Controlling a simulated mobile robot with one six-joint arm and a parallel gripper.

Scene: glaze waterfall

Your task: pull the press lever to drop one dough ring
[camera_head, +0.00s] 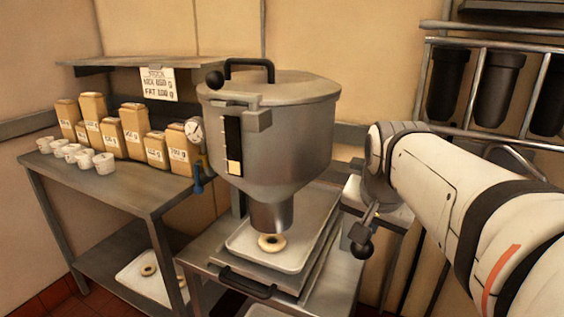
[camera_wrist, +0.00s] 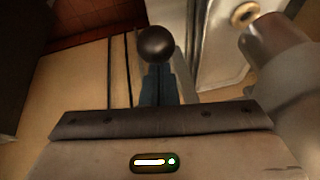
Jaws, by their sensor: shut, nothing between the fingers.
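The dough press is a large grey metal hopper (camera_head: 270,130) with a lid and a narrow spout (camera_head: 272,215). A pale dough ring (camera_head: 271,242) lies on a tray below the spout; it also shows in the wrist view (camera_wrist: 245,14). A dark ball knob (camera_head: 362,250), seemingly the lever's end, is right of the spout. In the wrist view the knob (camera_wrist: 155,43) stands just beyond my fingertips. My gripper (camera_head: 358,232) is shut and empty, pointing down at the knob. The lever's rod is mostly hidden, and I cannot tell whether the fingers touch the knob.
The ring's white tray (camera_head: 257,258) rests on a metal stand with a black front handle (camera_head: 247,284). A side table (camera_head: 125,190) at left holds several labelled containers and white cups. Another tray (camera_head: 150,278) with a ring is below it. A rack with dark bins (camera_head: 495,88) is at right.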

